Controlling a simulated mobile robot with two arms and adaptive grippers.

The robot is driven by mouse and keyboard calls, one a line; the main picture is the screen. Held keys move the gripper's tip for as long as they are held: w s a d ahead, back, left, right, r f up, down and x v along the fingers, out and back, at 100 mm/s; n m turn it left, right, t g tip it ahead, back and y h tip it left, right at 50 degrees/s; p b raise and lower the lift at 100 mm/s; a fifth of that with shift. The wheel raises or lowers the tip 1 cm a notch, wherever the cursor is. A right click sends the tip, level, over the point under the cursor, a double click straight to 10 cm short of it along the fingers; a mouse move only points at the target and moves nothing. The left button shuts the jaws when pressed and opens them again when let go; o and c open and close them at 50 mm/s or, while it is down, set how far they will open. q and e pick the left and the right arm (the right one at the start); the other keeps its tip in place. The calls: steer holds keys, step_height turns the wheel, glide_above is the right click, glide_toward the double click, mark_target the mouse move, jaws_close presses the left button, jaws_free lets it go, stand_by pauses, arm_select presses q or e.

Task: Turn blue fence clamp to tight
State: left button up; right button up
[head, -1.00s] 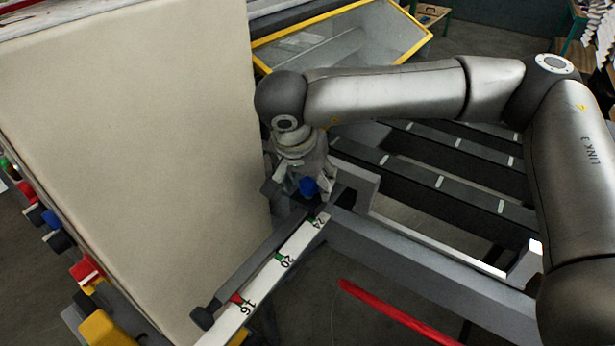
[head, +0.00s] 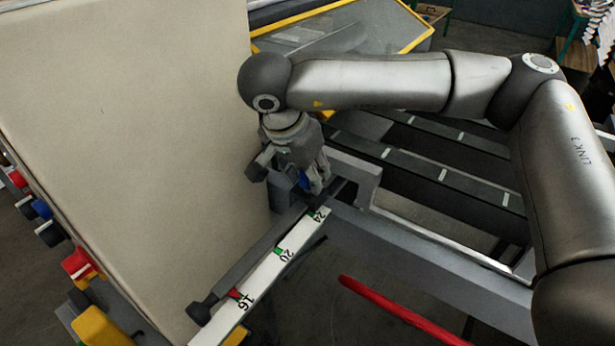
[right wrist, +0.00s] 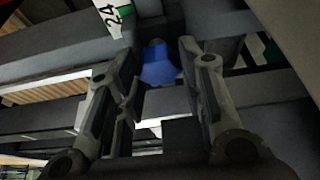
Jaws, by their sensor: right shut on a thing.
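The blue fence clamp (right wrist: 160,64) shows in the right wrist view between the two fingertips, beside the white scale's 24 mark. In the head view only a small blue patch (head: 304,181) of it shows; the fingers hide the rest. My right gripper (head: 314,186) points down at the far end of the white scale (head: 268,272) and is shut on the clamp, one finger on each side. I cannot read the clamp's tight or loose position. My left gripper is not in view.
A large beige panel (head: 120,140) stands close left of my right gripper. Grey rails (head: 440,178) lie to the right, under my right arm. A red bar (head: 400,310) lies at the front. Several coloured knobs, including a red one (head: 76,262), line the left edge.

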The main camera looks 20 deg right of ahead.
stand_by(0.3)
steer(key=o, duration=1)
steer(key=v, duration=1.2)
steer(key=shift+a, duration=0.1)
steer(key=shift+w, duration=0.1)
